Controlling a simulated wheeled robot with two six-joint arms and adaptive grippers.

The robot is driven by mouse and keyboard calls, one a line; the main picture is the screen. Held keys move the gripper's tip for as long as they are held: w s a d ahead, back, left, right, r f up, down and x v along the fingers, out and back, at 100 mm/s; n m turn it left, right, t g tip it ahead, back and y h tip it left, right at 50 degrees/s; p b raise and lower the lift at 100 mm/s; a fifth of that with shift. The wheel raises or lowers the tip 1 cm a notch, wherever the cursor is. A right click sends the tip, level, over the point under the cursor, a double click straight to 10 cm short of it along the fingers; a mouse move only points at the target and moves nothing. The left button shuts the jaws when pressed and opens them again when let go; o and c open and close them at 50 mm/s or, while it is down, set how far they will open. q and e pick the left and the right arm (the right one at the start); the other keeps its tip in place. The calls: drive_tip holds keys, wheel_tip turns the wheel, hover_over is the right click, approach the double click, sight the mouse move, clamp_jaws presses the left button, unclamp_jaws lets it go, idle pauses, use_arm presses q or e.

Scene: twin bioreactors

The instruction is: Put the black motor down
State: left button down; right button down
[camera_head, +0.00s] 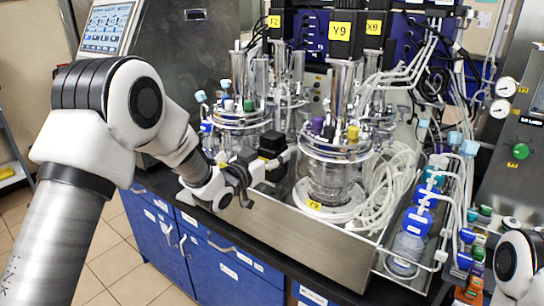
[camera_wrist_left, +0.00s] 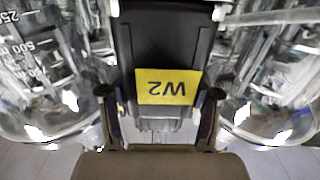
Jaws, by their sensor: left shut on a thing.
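The black motor (camera_head: 272,144) is held between the two vessels in the head view, above the front of the metal tray. In the left wrist view the motor (camera_wrist_left: 165,45) is a dark block with a yellow W2 label, upside down in the picture. My left gripper (camera_head: 258,168) is shut on it, with one finger on each side in the left wrist view. Whether the motor's underside touches anything is hidden. Part of my right arm shows at the lower right of the head view; its gripper is out of frame.
A glass vessel (camera_head: 330,175) with a metal lid stands right of the motor, another (camera_head: 240,122) to its left. White tubing (camera_head: 395,185) coils in the metal tray (camera_head: 295,240). Blue-capped bottles (camera_head: 412,235) stand at the right. Blue cabinets (camera_head: 225,270) are below.

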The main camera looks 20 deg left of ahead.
use_arm(q)
drive_tip(key=shift+f, duration=0.9)
drive_tip(key=shift+w+a+f, duration=0.1)
drive_tip(key=shift+f, duration=0.1)
drive_tip(key=shift+c, duration=1.2)
unclamp_jaws()
drive_tip(key=shift+s, duration=0.2)
